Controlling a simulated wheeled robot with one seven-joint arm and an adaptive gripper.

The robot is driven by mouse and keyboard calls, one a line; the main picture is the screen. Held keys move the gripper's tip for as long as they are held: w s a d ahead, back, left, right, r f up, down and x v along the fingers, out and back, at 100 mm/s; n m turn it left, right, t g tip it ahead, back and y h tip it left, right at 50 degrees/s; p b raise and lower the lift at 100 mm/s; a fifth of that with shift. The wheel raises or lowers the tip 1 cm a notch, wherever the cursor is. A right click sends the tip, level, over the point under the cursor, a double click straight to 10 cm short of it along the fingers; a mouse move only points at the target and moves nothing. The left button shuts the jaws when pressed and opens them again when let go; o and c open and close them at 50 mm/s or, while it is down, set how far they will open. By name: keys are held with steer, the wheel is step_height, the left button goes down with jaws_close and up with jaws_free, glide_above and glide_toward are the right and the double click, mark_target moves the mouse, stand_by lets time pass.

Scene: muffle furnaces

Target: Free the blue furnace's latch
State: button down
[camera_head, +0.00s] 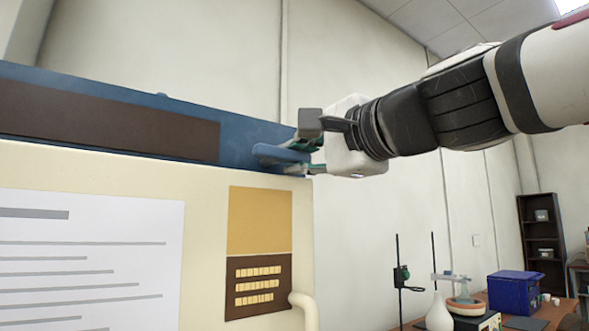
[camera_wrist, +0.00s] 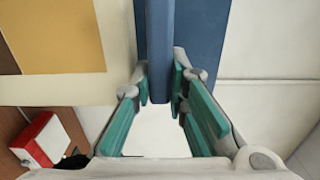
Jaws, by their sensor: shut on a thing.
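The blue furnace (camera_head: 257,139) fills the left of the head view, with a blue upper part above a cream front. Its blue latch (camera_head: 276,153) sticks out at the upper right corner. My gripper (camera_head: 300,158) reaches in from the right and is shut on the latch. In the wrist view the latch (camera_wrist: 159,50) is a long blue bar running down between the green finger pads of my gripper (camera_wrist: 160,95). The blue furnace body (camera_wrist: 208,45) lies behind it. The exact contact of the pads is partly hidden.
A cream handle (camera_head: 306,308) sticks out low on the furnace's right side. A bench at the lower right holds a white flask (camera_head: 439,312), stands and a blue box (camera_head: 515,289). A dark shelf (camera_head: 541,240) stands behind. The wall beside the furnace is bare.

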steer(key=shift+f, duration=0.1)
steer(key=c, duration=1.6)
jaws_free()
steer(key=shift+o, duration=0.2)
steer(key=v, duration=0.8)
steer(key=shift+d, duration=0.1)
